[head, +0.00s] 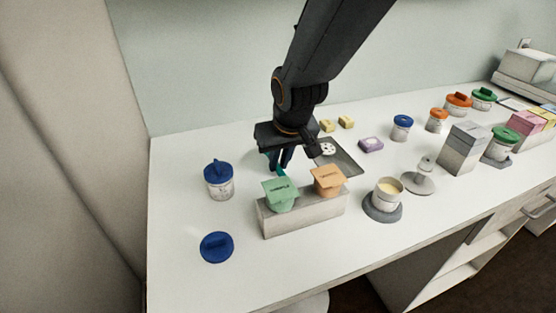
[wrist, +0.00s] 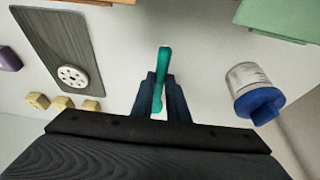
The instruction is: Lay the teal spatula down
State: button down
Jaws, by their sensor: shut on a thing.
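The teal spatula (wrist: 163,65) is between the fingers of my gripper (wrist: 160,92) in the wrist view. My gripper is shut on it. In the head view my gripper (head: 280,160) points down over the back left of the white table, behind the block with the two sample pots. Only a small teal part of the spatula (head: 282,171) shows there; the rest is hidden by the fingers and the green pot. I cannot tell whether the spatula touches the table.
A jar with a blue lid (head: 219,180) stands left of my gripper, and a loose blue lid (head: 217,247) lies in front. A grey block (head: 300,212) carries green and orange pots. A dark grey mat (head: 345,160) lies to the right. Bare table is left of the gripper.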

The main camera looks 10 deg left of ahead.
jog(key=shift+f, duration=0.8)
dwell(0.5)
jog(key=c, duration=1.6)
grip_release()
jog(key=shift+c, duration=0.2)
jog(key=shift+d, duration=0.1)
